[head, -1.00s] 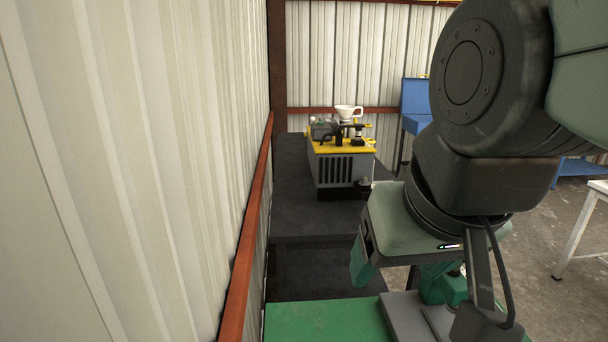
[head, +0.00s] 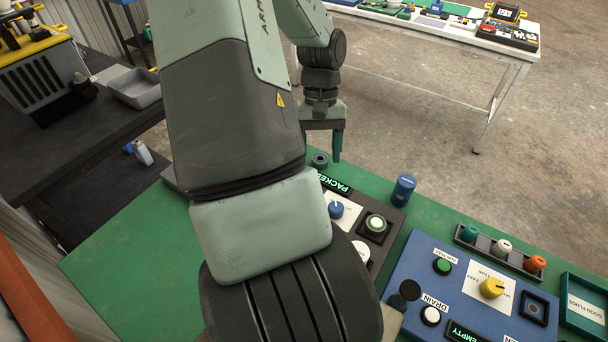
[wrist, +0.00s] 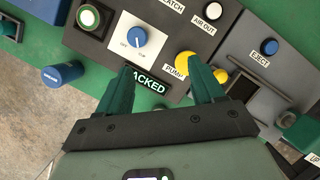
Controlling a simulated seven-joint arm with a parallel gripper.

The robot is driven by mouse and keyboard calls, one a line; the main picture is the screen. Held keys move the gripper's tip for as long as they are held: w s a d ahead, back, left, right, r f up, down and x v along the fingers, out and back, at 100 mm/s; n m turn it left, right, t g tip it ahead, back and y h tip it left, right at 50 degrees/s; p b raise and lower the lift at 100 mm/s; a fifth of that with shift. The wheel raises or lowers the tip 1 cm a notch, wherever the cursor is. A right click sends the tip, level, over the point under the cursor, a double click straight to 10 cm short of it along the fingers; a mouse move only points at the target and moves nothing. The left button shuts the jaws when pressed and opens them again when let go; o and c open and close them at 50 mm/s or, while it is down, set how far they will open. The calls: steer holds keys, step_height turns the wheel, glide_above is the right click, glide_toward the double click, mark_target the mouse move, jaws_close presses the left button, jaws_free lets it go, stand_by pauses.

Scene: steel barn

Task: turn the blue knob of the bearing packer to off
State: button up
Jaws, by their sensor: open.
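The blue knob (head: 336,210) sits on a white label plate on the dark grey packer panel (head: 398,217), just right of my arm in the head view. In the head view my gripper (head: 324,144) hangs beyond the panel's far edge.
A blue panel (head: 402,268) with a yellow knob (head: 491,288) lies to the right. My arm hides part of the packer panel.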

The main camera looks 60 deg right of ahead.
mark_target(336, 207)
steer(key=shift+m+g, duration=0.3)
steer(key=shift+m, duration=0.1)
steer(key=s+f, duration=0.2)
steer(key=f, duration=0.2)
steer(key=s+a+f, duration=0.1)
steer(key=s+f, duration=0.1)
steer(key=f, duration=0.2)
steer(key=s+f, duration=0.2)
steer(key=f, duration=0.2)
steer(key=shift+s+a+f, duration=0.15)
steer(key=shift+a+f, duration=0.1)
steer(key=shift+f, duration=0.15)
steer(key=c, duration=1.1)
